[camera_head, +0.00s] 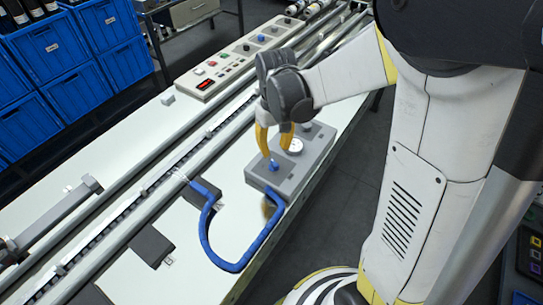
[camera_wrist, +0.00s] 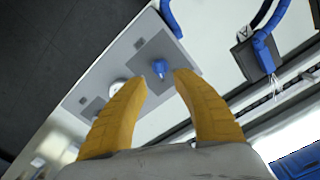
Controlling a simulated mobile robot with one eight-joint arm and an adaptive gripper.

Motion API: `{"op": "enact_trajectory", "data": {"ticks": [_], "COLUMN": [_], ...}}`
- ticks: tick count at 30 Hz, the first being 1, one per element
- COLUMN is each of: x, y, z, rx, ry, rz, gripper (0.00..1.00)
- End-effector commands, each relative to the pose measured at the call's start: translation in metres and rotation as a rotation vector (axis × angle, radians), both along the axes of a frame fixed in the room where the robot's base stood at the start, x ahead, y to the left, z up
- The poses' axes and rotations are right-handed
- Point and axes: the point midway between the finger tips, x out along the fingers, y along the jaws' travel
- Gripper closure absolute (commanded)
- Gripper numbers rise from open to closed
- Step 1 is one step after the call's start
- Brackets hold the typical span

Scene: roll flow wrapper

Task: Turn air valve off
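The air valve is a small blue knob (camera_head: 273,165) on a grey box (camera_head: 262,181) at the edge of the white machine table. My gripper (camera_head: 275,150) is over the box, pointing down, with its yellow fingers close above the knob. In the wrist view the blue knob (camera_wrist: 159,67) lies just beyond and between the two fingertips. My gripper (camera_wrist: 160,82) is open, with a clear gap between the fingers and nothing held. Whether a fingertip touches the knob cannot be told.
A round white gauge (camera_head: 295,146) sits on the same box beside the knob. A blue hose (camera_head: 233,267) loops from the box over the table. A control panel (camera_head: 225,67) and long metal rails lie behind. Blue crates (camera_head: 50,50) stand at the upper left.

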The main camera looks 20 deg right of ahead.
Motion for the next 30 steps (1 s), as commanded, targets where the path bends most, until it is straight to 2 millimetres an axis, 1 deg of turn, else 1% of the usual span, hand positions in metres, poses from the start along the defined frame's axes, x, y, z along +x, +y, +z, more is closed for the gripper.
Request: {"op": "enact_trajectory", "data": {"ticks": [1,3,6,10,15,23,24,26,27,30], "x": [0.000,0.001,0.001,0.001,0.000,0.000,0.000,0.000,0.000,0.000], "y": [0.000,0.000,0.000,0.000,0.000,0.000,0.000,0.000,0.000,0.000], "z": [-0.015,-0.030,-0.049,-0.067,-0.078,-0.078,-0.078,-0.078,-0.078,-0.078], "rx": [0.000,0.000,0.000,0.000,0.000,0.000,0.000,0.000,0.000,0.000], "ry": [0.000,-0.001,-0.001,-0.001,-0.002,-0.002,-0.002,-0.002,-0.002,-0.002], "rz": [0.000,0.000,0.000,-0.001,-0.001,-0.001,-0.001,-0.001,-0.001,-0.001], "gripper": [0.67,0.67,0.67,0.67,0.67,0.67,0.71,0.89,1.00,1.00]}}
